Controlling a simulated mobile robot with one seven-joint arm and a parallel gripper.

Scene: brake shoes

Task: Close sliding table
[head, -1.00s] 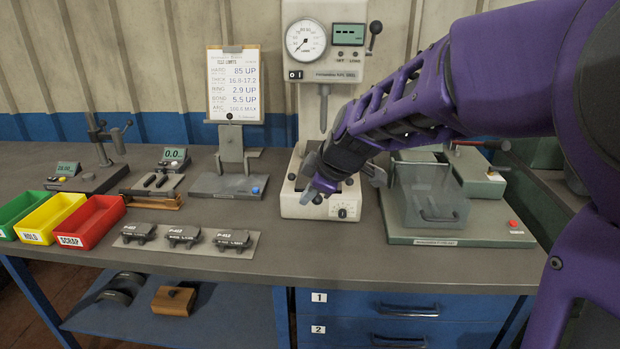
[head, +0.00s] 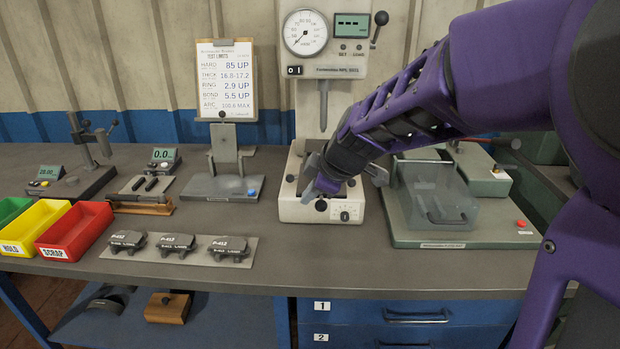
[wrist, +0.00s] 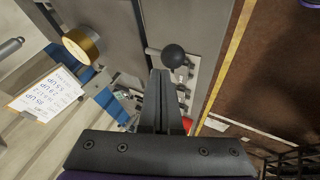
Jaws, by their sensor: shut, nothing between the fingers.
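The cream base (head: 305,208) of the hardness tester stands on the bench at the centre of the head view, with a dial and dark round knobs on its front. I cannot tell how far any sliding table on it is pulled out, as my arm covers much of its top. My gripper (head: 318,187) is over the front of this base, shut and empty. In the wrist view, my shut fingers (wrist: 160,100) point toward a black ball knob (wrist: 173,56). I cannot tell whether they touch it.
A clear guard box (head: 440,200) on a green-grey plate stands close to the right. A plate with brake shoes (head: 176,247) lies front left, near a red bin (head: 75,232). A stand with a clipboard (head: 226,85) is behind left. Bare bench lies in front of the base.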

